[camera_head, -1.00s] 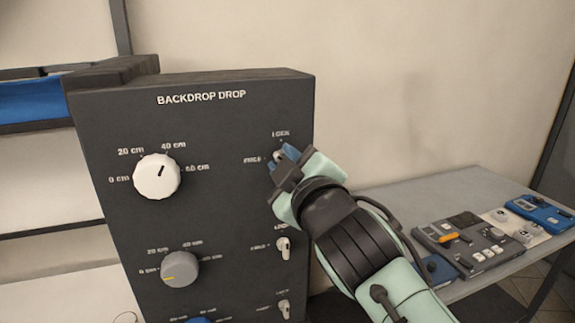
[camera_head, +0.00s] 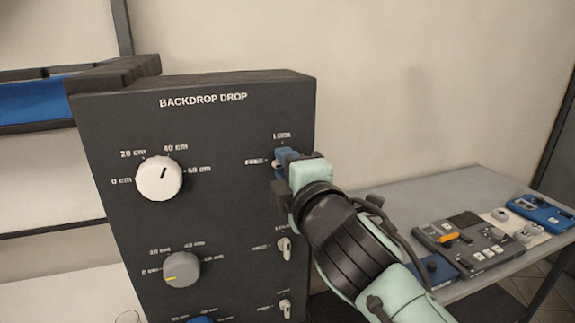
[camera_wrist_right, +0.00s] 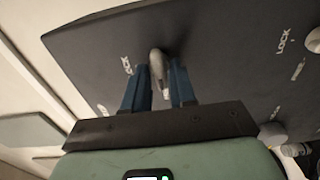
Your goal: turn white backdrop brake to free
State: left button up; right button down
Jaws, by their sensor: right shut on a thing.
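The dark panel marked BACKDROP DROP (camera_head: 226,130) stands in front of me. Its top row has a white dial (camera_head: 159,178) and, at right, the small white backdrop brake lever (camera_head: 276,164), with LOCK above it and FREE to its left. My right gripper (camera_head: 283,161) is shut on this lever, its blue fingers covering most of it in the head view. In the right wrist view the lever (camera_wrist_right: 157,66) shows between the two fingers of the gripper (camera_wrist_right: 158,88). I cannot tell its exact angle. My left gripper is not in view.
Below are a grey dial (camera_head: 182,270) and two more small switches, the middle one (camera_head: 284,250) and the lower one (camera_head: 284,308). A grey table (camera_head: 420,205) at right holds a control box (camera_head: 467,240) and blue devices. A shelf (camera_head: 35,128) stands at left.

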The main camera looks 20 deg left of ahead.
jog(key=shift+r, duration=0.1)
dwell(0.4)
jog(key=c, duration=1.2)
grip_release()
jog(key=shift+o, duration=0.2)
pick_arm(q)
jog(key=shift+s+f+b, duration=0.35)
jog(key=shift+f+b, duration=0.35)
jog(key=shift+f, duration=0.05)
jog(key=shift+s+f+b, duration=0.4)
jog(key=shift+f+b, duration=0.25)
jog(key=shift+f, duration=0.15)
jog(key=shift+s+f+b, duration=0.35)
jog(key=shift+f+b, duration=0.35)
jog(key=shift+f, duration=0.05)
pick_arm(e)
jog(key=v, duration=1.3)
jog(key=shift+s+d, duration=0.1)
jog(key=shift+d, duration=0.05)
